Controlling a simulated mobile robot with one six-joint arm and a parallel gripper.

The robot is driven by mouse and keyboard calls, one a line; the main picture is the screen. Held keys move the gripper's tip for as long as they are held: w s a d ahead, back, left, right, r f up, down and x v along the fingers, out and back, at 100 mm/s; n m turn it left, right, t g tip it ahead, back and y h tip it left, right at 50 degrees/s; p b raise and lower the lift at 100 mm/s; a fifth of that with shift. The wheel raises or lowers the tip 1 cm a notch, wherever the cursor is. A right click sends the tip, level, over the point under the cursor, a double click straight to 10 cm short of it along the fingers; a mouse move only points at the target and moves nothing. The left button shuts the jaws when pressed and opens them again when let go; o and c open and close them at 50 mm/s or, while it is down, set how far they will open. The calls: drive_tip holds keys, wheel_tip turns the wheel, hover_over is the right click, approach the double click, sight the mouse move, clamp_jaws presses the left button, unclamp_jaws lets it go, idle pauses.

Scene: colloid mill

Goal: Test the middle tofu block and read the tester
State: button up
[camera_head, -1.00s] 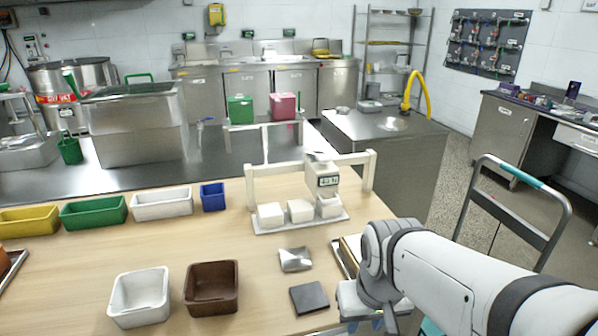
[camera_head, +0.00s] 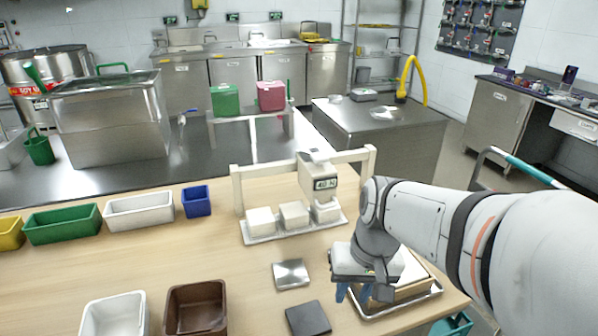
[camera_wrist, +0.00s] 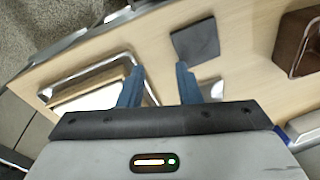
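Three white tofu blocks stand in a row on a pale tray (camera_head: 290,235): the left block (camera_head: 260,221), the middle block (camera_head: 294,215) and the right block (camera_head: 326,212). The tester (camera_head: 318,177) hangs on a cream frame (camera_head: 237,190) over the right block. Its small display seems to read 40 N; the digits are small. I cannot tell whether its tip touches the block. My gripper (camera_head: 355,293) is in front of and to the right of the blocks, apart from them. In the wrist view its blue fingers (camera_wrist: 160,85) are apart with nothing between them.
A metal-rimmed tray with a wooden piece (camera_head: 405,293) lies beside and below my gripper. A steel plate (camera_head: 291,274) and a dark plate (camera_head: 308,318) lie to its left. A brown bin (camera_head: 196,308) and white bin (camera_head: 115,315) stand at front left. Bare table lies between.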

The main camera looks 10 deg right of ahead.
drive_tip(key=w+a+f+m+g+y+b, duration=0.1)
drive_tip(key=w+m+g+y, duration=0.1)
drive_tip(key=w+y, duration=0.45)
drive_tip(key=m+t+y+b, duration=0.2)
drive_tip(key=t+y+b, duration=0.15)
drive_tip(key=y, duration=0.55)
approach(330, 205)
drive_tip(key=a+p, duration=0.1)
drive_tip(key=a, duration=0.2)
drive_tip(key=shift+t, duration=0.45)
drive_tip(key=a, duration=0.2)
drive_tip(key=w+a+f, duration=0.1)
drive_tip(key=a, duration=0.4)
drive_tip(key=shift+w+f, duration=0.15)
drive_tip(key=shift+w, duration=0.1)
drive_tip(key=c, duration=0.6)
drive_tip(key=shift+h, duration=0.25)
clamp_jaws()
drive_tip(key=shift+s+f, duration=0.1)
drive_tip(key=shift+f, duration=0.05)
